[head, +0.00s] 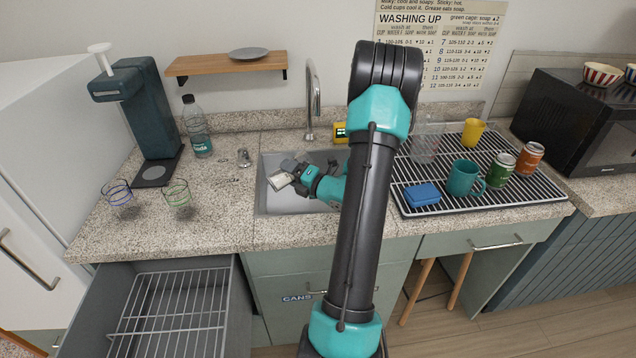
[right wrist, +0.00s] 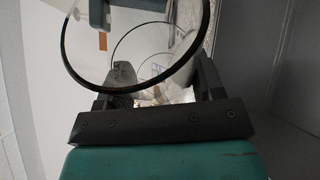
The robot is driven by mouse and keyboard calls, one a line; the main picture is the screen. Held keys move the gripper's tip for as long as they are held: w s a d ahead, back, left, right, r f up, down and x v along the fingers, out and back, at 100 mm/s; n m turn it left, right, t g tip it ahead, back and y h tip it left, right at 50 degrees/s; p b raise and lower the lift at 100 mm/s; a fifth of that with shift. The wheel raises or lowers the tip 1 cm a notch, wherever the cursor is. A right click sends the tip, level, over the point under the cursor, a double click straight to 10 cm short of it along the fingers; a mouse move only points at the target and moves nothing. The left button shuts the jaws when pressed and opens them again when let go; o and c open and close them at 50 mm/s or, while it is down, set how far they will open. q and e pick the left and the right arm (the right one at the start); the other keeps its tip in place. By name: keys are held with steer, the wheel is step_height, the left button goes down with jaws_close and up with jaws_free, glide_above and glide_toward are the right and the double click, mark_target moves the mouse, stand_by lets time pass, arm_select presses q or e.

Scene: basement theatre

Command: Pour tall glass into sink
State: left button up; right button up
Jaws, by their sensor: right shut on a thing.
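The sink (head: 284,204) is a grey basin set in the speckled counter under the tap (head: 311,100). My right gripper (head: 283,172) is over the basin, reaching left. In the right wrist view, a clear glass with a dark rim (right wrist: 204,45) is between my right gripper's fingers (right wrist: 155,92), which are shut on it. Its round mouth faces the camera side and its far end shows as a second, smaller ring. The glass is hard to make out in the head view, and I cannot tell whether it holds liquid. My left gripper is not in view.
Two short glasses, purple-rimmed (head: 117,194) and green-rimmed (head: 177,194), stand left of the sink near a soda maker (head: 138,110) and a bottle (head: 197,130). Right, a rack (head: 475,206) holds a blue sponge (head: 422,194), a teal mug (head: 462,178) and cans. An open drawer (head: 175,310) juts out front left.

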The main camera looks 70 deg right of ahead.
steer(key=shift+s+d+r+m+t, duration=0.4)
steer(key=shift+d+r+m, duration=0.2)
steer(key=shift+m, duration=0.3)
steer(key=shift+s+d+r+m+t+h, duration=0.1)
steer(key=shift+r+m+t+h, duration=0.25)
steer(key=shift+m, duration=0.3)
steer(key=shift+s+d+r+m+t+h, duration=0.1)
steer(key=shift+r+m+h, duration=0.05)
steer(key=shift+r+m, duration=0.4)
stand_by(0.9)
steer(key=shift+f, duration=0.15)
steer(key=f+n, duration=0.1)
steer(key=n, duration=0.1)
steer(key=w+a+f+n+g+y, duration=0.1)
steer(key=shift+a+f+n+g, duration=0.15)
steer(key=shift+f+n+g, duration=0.1)
steer(key=shift+n, duration=0.15)
steer(key=shift+a, duration=0.1)
